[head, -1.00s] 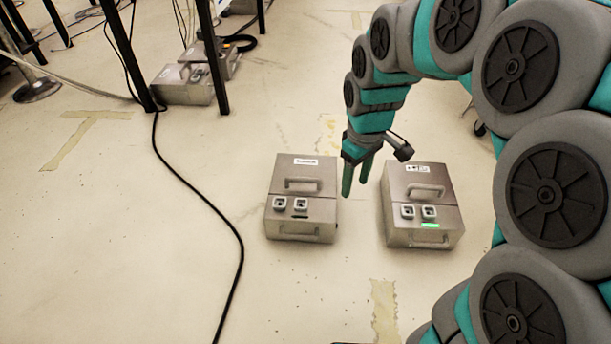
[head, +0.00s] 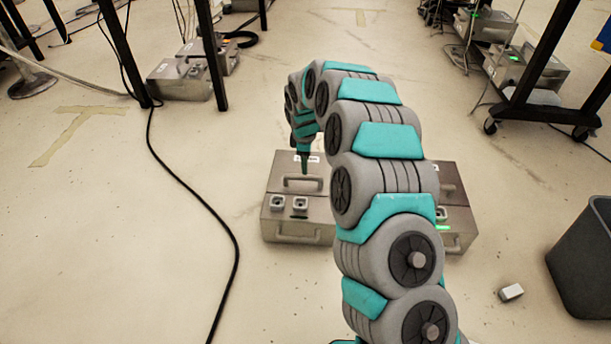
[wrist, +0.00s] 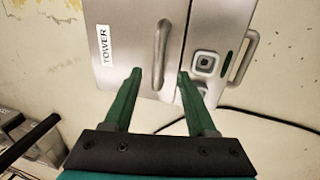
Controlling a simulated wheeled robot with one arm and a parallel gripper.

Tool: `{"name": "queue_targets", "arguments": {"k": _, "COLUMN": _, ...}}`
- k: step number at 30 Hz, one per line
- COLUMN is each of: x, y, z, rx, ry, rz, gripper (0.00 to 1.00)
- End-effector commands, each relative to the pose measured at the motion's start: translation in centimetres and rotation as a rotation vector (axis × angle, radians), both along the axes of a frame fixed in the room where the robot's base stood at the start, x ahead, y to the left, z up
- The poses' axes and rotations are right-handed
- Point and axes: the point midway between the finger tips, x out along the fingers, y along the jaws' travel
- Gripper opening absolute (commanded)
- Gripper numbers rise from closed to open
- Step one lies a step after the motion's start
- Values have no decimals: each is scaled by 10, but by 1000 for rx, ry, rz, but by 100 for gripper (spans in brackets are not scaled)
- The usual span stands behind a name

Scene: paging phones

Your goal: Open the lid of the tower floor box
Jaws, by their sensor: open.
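The tower floor box (head: 272,226) is the left of two grey metal boxes on the floor. Its lid is closed and has a bar handle (head: 291,184). In the wrist view its label (wrist: 105,45) reads TOWER, and the lid handle (wrist: 160,45) shows upright in the picture. My gripper (wrist: 159,73) is open, with its green fingertips on either side of the handle's near end. I cannot tell whether they touch it. In the head view my gripper (head: 304,162) points down over the lid, beside the handle, and my arm hides part of the neighbouring box.
A second, similar box (head: 455,212) with a green light stands to the right. A black cable (head: 205,190) runs along the floor at left. A dark bin (head: 585,265) and a small white block (head: 511,292) are at right.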

Motion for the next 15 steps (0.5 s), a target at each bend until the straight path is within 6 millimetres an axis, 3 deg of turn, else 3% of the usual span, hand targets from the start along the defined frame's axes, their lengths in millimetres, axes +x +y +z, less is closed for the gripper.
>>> {"name": "queue_targets", "arguments": {"k": 8, "x": 5, "y": 1, "z": -19, "rx": -1, "ry": -2, "rz": 6, "gripper": 57}}
{"name": "queue_targets", "arguments": {"k": 15, "x": 12, "y": 1, "z": -55, "rx": -2, "ry": -3, "rz": 6, "gripper": 57}}
